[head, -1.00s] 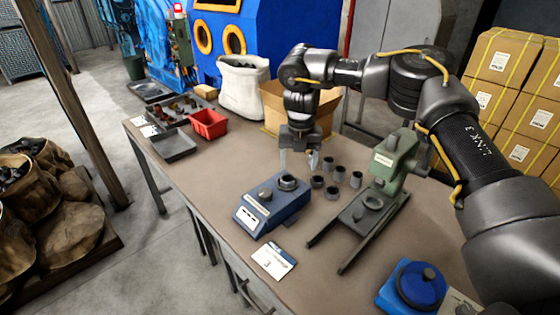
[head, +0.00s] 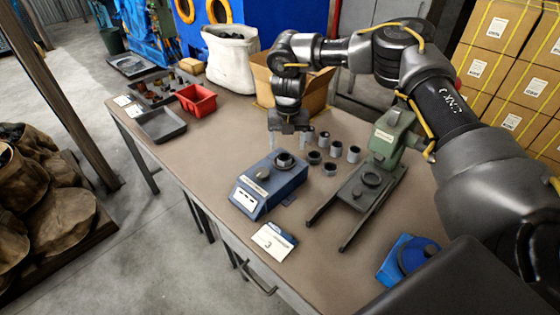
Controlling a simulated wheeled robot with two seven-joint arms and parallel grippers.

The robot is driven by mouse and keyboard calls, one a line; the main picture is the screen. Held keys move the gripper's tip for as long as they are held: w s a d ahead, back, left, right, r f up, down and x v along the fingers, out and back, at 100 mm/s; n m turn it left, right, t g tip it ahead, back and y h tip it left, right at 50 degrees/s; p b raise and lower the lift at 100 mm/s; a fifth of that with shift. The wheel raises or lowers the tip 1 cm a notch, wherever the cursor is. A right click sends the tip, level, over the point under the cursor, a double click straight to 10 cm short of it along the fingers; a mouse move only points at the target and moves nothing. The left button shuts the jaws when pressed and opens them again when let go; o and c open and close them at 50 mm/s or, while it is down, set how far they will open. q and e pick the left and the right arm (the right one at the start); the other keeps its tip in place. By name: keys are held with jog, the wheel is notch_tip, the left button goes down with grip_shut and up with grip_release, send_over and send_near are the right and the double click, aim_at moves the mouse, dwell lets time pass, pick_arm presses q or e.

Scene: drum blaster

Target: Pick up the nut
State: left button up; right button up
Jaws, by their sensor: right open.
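Several small grey hollow cylindrical pieces stand on the bench behind and right of a blue machine (head: 266,185). Which of them is the nut I cannot tell; one (head: 324,139) stands closest to my right gripper. Another ring-shaped dark piece (head: 285,161) sits on top of the blue machine. My right gripper (head: 289,142) points down with its fingers apart and nothing between them. It hangs behind the blue machine, left of the cylinders. My left gripper is not in view.
A green press (head: 392,137) with a dark rail base stands right of the cylinders. A cardboard box (head: 313,92) and white sack (head: 232,60) are behind. A red bin (head: 196,100) and dark tray (head: 161,125) are at left. The bench between tray and blue machine is clear.

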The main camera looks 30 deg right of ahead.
aim_at(285, 154)
jog(key=shift+a+f, duration=0.1)
jog(key=f, duration=0.2)
jog(key=f+p, duration=0.1)
jog(key=f, duration=0.1)
jog(key=shift+w+a+f, duration=0.15)
jog(key=shift+w+f, duration=0.05)
jog(key=shift+f+p, duration=0.25)
jog(key=shift+p, duration=0.05)
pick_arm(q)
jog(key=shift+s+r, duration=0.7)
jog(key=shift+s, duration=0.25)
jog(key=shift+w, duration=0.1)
pick_arm(e)
jog(key=shift+c, duration=0.5)
jog(key=c, duration=1.1)
